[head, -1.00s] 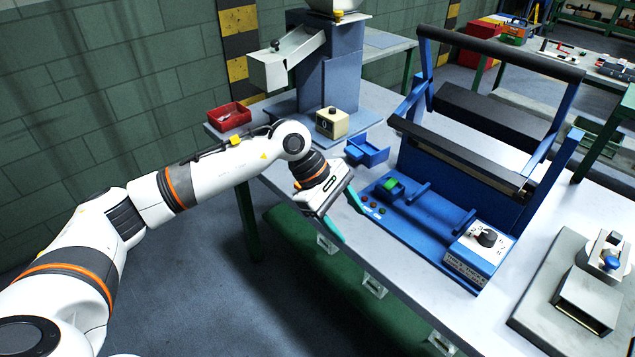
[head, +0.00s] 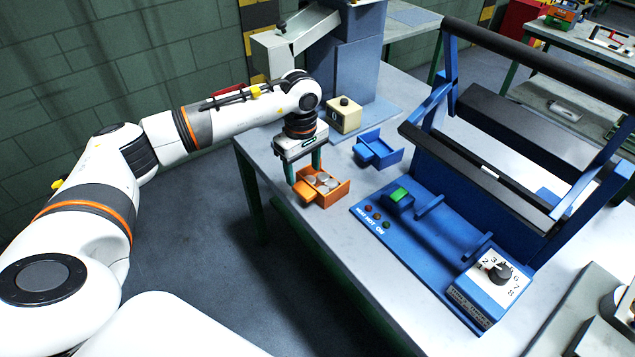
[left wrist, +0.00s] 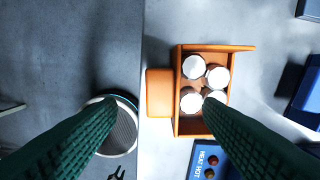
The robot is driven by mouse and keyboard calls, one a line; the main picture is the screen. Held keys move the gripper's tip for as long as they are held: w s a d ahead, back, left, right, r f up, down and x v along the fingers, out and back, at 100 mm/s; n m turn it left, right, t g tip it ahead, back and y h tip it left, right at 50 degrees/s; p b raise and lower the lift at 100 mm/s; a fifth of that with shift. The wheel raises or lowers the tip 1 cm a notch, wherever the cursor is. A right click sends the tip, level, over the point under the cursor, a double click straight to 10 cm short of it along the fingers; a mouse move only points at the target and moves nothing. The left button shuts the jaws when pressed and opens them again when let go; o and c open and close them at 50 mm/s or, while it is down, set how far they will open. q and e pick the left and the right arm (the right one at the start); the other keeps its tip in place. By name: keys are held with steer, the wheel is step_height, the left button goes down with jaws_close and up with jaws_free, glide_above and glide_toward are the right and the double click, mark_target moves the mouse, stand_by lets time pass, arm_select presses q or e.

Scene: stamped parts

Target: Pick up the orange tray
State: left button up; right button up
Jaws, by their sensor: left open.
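The orange tray (head: 330,190) sits on the table near its left edge in the head view, with several pale round parts inside. It also shows in the left wrist view (left wrist: 214,48), with an orange tab on its left side towards the table edge. My left gripper (head: 304,178) points down over the tray's left end, its teal fingers spread. The head view does not settle whether a finger touches the tray. My right gripper is not in view.
A blue tray (head: 380,150) and a cream box with a black knob (head: 344,115) stand behind the orange tray. A blue machine with a dial (head: 430,225) stands to the right. The table's left edge runs close by the tray. A round bin (left wrist: 122,125) is on the floor.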

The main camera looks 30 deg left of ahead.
mark_target(306, 189)
arm_select(q)
steer(key=shift+f, duration=0.55)
steer(key=shift+w+f, duration=0.15)
steer(key=shift+f, duration=0.1)
steer(key=f, duration=0.1)
steer(key=f+p, duration=0.1)
steer(key=f, duration=0.1)
steer(key=f+p, duration=0.1)
steer(key=shift+d+f, duration=0.15)
steer(key=shift+d, duration=0.15)
steer(key=shift+f, duration=0.5)
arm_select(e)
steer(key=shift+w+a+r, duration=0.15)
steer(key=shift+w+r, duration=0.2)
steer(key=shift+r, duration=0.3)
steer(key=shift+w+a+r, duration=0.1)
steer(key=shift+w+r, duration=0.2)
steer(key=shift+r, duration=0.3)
arm_select(q)
steer(key=shift+c, duration=1.3)
steer(key=c, duration=1)
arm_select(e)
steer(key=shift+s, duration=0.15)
